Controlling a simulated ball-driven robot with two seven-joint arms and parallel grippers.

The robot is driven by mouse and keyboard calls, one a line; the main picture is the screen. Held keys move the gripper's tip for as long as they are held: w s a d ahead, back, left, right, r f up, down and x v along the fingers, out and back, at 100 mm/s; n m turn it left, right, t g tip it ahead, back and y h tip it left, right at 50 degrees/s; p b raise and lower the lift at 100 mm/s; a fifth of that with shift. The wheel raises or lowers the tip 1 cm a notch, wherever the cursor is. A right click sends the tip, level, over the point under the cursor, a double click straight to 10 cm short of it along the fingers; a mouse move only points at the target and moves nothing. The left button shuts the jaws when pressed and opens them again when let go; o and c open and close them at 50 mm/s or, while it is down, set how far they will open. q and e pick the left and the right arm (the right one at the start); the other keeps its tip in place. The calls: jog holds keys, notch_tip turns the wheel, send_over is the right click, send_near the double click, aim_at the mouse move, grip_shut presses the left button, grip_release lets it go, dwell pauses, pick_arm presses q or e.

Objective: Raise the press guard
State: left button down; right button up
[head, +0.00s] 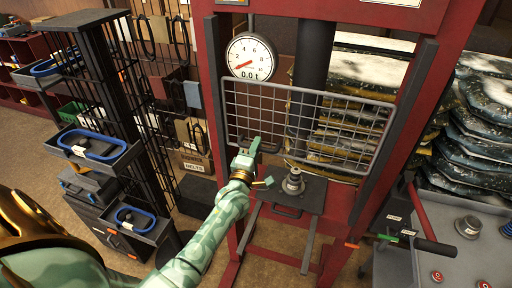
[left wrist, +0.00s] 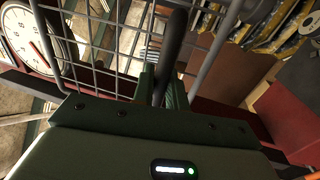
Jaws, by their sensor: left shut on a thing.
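The press guard (head: 310,93) is a grey wire-mesh panel in a tube frame, hung across the front of the red press between its posts. It also shows in the left wrist view (left wrist: 100,82). My left gripper (head: 255,145) is at the guard's lower left part. In the left wrist view its green fingers (left wrist: 161,88) are shut on a dark bar, the guard's handle (left wrist: 173,45), in front of the mesh. The exact grip on the bar is partly hidden behind the gripper body. My right gripper is in neither view.
The red press frame (head: 215,75) carries a round gauge (head: 252,57) behind the guard. A metal part (head: 293,182) stands on the dark press plate (head: 312,198) below. A dark rack (head: 90,70) is at left; a grey cart (head: 450,215) with a red handle is at right.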

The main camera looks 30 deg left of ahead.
pick_arm(q)
jog(key=c, duration=1.5)
grip_release()
jog(key=shift+r, duration=0.1)
jog(key=shift+s+d+f, duration=0.1)
jog(key=shift+s+f, duration=0.1)
jog(key=b+v, duration=0.2)
jog(key=v, duration=1.4)
jog(key=shift+r, duration=0.1)
